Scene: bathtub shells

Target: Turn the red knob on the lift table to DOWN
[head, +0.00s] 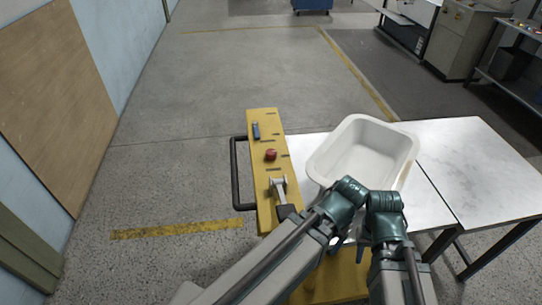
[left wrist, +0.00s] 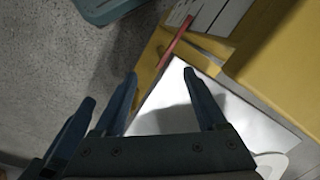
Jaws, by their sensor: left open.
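The red knob (head: 270,155) sits on the yellow panel (head: 265,120) along the left side of the lift table in the head view. Its pointer and any labels are too small to read. My left gripper (left wrist: 160,73) is open and empty in the left wrist view, its dark fingers over a pale surface and yellow parts. In the head view my right gripper (head: 360,252) is low beside the tub, largely hidden by my arm, apart from the knob. Its jaw opening cannot be made out.
A white tub shell (head: 365,152) stands on the metal table top right of the panel. The panel also carries a blue part (head: 256,131) and a grey lever (head: 278,187). A black rail (head: 236,175) runs along its left side. The floor left of it is clear.

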